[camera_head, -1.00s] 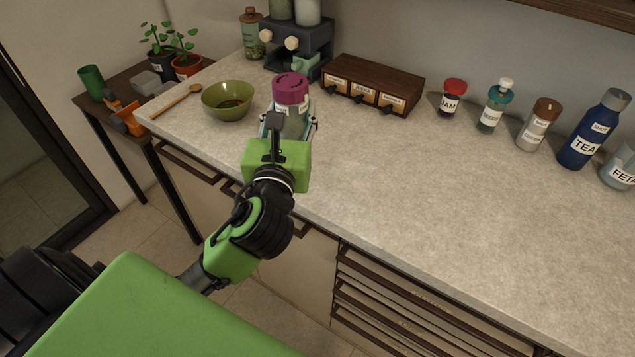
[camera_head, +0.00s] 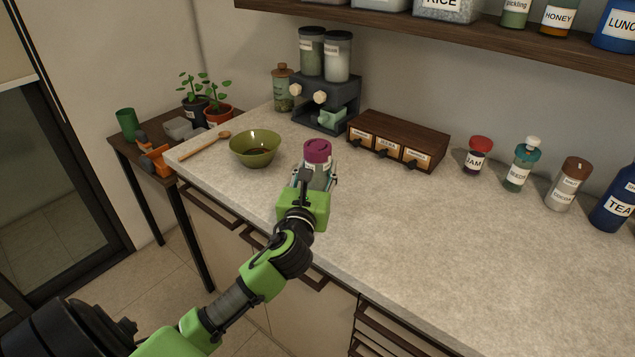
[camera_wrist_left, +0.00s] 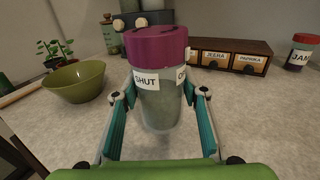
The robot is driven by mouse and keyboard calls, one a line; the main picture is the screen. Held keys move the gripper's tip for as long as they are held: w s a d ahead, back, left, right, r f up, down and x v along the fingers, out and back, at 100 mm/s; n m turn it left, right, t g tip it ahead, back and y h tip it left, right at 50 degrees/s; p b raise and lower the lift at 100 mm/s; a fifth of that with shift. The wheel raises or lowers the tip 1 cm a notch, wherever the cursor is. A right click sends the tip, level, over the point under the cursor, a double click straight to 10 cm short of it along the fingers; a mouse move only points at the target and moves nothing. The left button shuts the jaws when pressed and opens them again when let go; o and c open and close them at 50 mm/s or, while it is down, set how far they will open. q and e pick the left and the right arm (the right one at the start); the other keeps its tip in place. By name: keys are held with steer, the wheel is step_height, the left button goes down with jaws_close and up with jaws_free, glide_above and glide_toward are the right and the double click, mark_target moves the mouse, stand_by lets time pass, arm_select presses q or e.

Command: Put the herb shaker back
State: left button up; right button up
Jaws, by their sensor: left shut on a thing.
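The herb shaker is a clear jar of green herbs with a purple lid (camera_head: 317,152). In the left wrist view the shaker (camera_wrist_left: 158,95) stands upright and shows a SHUT label and part of a second label. My left gripper (camera_head: 316,182) is shut on its body, with a teal finger on each side. The shaker is over the front part of the counter, right of the green bowl (camera_head: 254,158). I cannot tell whether its base touches the counter. My right gripper is not in view.
A dark spice drawer box (camera_head: 398,138) and a dispenser stand (camera_head: 325,105) with two jars stand behind the shaker. A jam jar (camera_head: 477,157), a seeds jar (camera_head: 521,165) and other jars line the back right. A wall shelf (camera_head: 450,28) hangs above. The counter's right front (camera_head: 440,235) is clear.

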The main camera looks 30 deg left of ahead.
mark_target(317, 181)
arm_select(q)
steer(key=shift+w+a+f, duration=0.2)
steer(key=shift+f, duration=0.05)
step_height(317, 181, down, 3)
steer(key=shift+r+b, duration=0.2)
steer(key=shift+b, duration=0.1)
steer(key=shift+f, duration=0.25)
steer(key=o, duration=1.4)
steer(key=shift+f, duration=0.25)
steer(key=shift+r, duration=0.1)
